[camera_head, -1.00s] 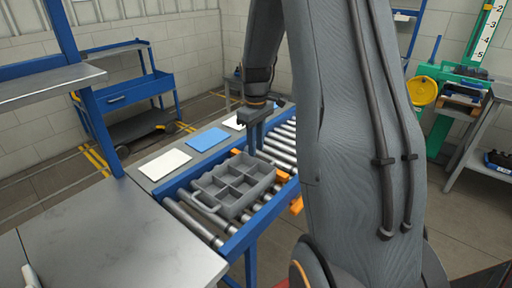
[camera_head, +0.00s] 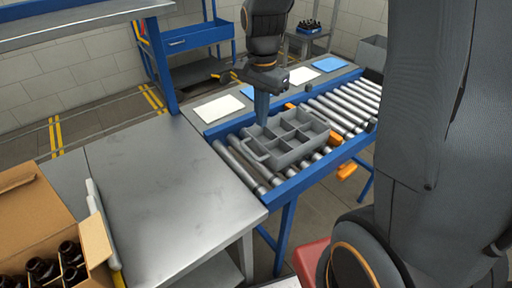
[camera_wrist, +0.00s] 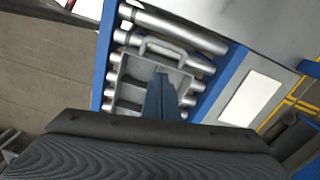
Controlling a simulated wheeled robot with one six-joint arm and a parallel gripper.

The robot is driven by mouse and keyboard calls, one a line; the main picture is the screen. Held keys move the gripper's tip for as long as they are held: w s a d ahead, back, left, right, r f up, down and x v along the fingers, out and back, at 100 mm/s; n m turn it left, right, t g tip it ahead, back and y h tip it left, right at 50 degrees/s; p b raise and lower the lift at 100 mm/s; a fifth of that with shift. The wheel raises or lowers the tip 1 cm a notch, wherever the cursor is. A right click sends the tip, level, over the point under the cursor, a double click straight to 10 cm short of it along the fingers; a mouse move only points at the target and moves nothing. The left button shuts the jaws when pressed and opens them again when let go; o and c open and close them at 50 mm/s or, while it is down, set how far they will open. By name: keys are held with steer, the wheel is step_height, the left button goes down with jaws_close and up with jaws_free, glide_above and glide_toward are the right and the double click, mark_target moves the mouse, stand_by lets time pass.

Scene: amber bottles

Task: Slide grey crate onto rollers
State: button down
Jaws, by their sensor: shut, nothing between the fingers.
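The grey crate (camera_head: 297,156), an open box with several compartments and a loop handle at its left end, sits on the metal rollers (camera_head: 240,163) of a blue-framed conveyor. My gripper (camera_head: 262,120) is shut and empty, pointing down at the crate's far left side. Whether it touches the crate cannot be told. In the wrist view, my shut fingers (camera_wrist: 161,82) overlap the crate (camera_wrist: 127,69), and its handle shows beyond them. The crate's compartments look empty.
A bare steel table (camera_head: 165,190) stands left of the conveyor. A cardboard box (camera_head: 35,215) of amber bottles is at lower left. White and blue sheets lie on the ledge behind the rollers. Rollers right of the crate are clear.

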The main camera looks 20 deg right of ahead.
mark_target(256, 147)
steer(key=f, duration=0.3)
steer(key=s+a+f+m+p, duration=0.1)
steer(key=f, duration=0.2)
steer(key=a+f+m, duration=0.1)
steer(key=f, duration=0.3)
steer(key=shift+s+p, duration=0.15)
steer(key=shift+p, duration=0.2)
